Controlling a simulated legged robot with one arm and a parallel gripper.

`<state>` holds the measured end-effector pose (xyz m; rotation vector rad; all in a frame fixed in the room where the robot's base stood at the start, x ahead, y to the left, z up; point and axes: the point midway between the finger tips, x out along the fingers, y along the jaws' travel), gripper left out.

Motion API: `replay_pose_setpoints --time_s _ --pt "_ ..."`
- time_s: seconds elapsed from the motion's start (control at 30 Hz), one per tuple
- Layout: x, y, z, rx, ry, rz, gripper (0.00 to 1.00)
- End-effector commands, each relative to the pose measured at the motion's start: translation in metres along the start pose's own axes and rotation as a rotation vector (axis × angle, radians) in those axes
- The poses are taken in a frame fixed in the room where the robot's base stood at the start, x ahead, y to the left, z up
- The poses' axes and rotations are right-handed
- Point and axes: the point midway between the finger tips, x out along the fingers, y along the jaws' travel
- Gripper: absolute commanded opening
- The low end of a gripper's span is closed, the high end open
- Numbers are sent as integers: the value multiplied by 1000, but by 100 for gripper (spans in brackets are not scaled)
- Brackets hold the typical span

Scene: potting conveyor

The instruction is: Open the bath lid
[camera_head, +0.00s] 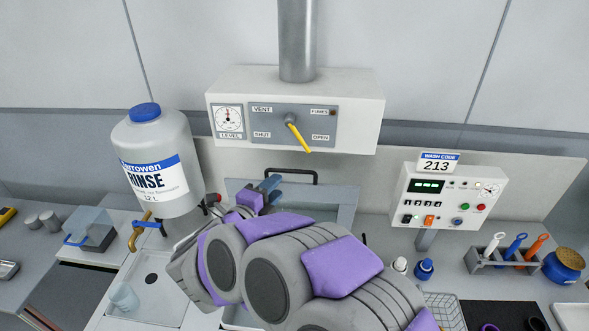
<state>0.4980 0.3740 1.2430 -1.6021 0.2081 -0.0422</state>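The bath lid (342,193) is a grey-blue panel behind my arm in the head view. Its dark bar handle (290,172) runs along its far edge. My gripper (272,184), with blue fingers, is at the left end of the handle in the picture. I cannot tell whether it touches the handle or how far the fingers are apart. My grey and purple arm hides much of the lid's front and the bath below it, and I cannot tell the lid's angle.
A vent box (295,92) with a yellow lever (298,137) hangs above the lid. A rinse bottle (160,165) with a brass tap stands left. A wash code panel (445,200) and a tool rack (507,257) stand right. A sink (150,285) is front left.

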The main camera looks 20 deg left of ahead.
Motion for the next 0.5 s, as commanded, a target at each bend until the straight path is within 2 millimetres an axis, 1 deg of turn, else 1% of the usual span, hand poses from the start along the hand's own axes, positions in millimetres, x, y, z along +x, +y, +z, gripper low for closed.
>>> replay_pose_setpoints --time_s 0.03,0.3,0.4,0.5 --pt "12 1 -1 2 5 0 38" --pt "64 -2 -6 5 2 -1 38" --pt "82 -1 -7 4 3 1 38" --pt "94 -2 -5 6 0 1 38"
